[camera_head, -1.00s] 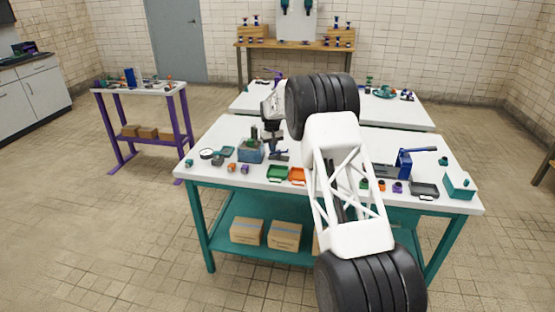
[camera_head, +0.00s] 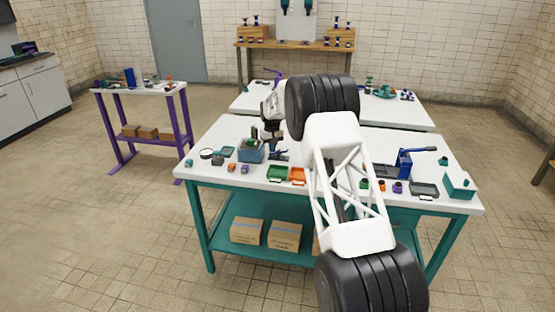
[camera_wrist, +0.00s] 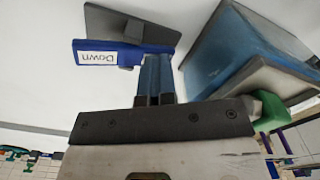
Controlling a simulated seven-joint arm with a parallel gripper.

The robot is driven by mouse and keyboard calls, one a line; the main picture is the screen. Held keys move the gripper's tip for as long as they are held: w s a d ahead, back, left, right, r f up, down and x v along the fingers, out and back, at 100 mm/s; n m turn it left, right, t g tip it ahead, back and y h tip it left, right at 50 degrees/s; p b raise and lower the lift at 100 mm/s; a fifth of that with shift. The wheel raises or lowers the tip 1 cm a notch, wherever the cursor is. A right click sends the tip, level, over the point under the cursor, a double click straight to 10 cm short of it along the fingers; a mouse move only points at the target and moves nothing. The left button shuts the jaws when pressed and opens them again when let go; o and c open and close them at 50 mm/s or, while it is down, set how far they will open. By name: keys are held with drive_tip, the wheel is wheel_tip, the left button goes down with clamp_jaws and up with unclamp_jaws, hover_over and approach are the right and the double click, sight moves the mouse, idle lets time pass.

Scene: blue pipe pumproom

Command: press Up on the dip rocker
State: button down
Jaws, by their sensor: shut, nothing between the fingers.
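The dip rocker (camera_wrist: 97,56) is a blue bar in the wrist view, with a white label reading "Down" on its left end. No "Up" label is readable. A dark grey plate (camera_wrist: 105,22) lies beside the bar. My gripper (camera_wrist: 155,60) is shut and empty, its fingertips overlapping the bar's right part in the picture; I cannot tell whether they touch it. In the head view my gripper (camera_head: 275,138) points down over the white table, just above the small dark and blue rocker (camera_head: 279,154).
A blue-grey box (camera_head: 250,153) stands close beside the rocker; it fills the upper right of the wrist view (camera_wrist: 235,50). A blue lever device (camera_head: 404,163) stands to the right.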

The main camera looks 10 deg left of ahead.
drive_tip(key=shift+f, duration=0.25)
wheel_tip(320, 180, up, 9)
idle(1.0)
drive_tip(key=shift+f, duration=0.1)
